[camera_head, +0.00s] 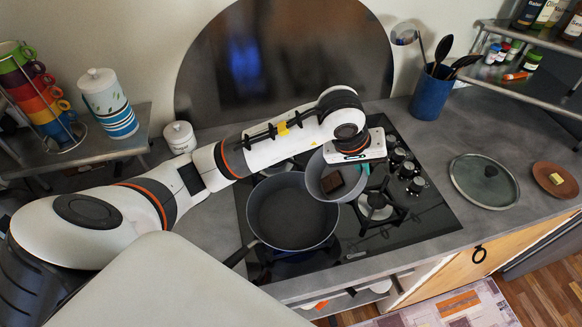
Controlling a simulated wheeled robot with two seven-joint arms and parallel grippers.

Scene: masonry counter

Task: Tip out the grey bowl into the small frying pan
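The small frying pan (290,215) is dark grey and sits on the left part of the black stove, its handle pointing to the lower left. The grey bowl (325,165) is at the pan's upper right, overlapping its edge in the picture and seeming raised above the stove. A dark brown block (333,182) lies inside the bowl. My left gripper (362,166) is at the bowl's far right rim and looks shut on it; the fingers are mostly hidden under the white gripper body. The pan looks empty. My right gripper is not in view.
A gas burner (376,206) and stove knobs (405,168) are right of the bowl. A lid (484,181), a brown plate (555,180) and a blue utensil holder (431,97) stand on the right counter. Mugs (40,95) and canisters (108,103) are at left.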

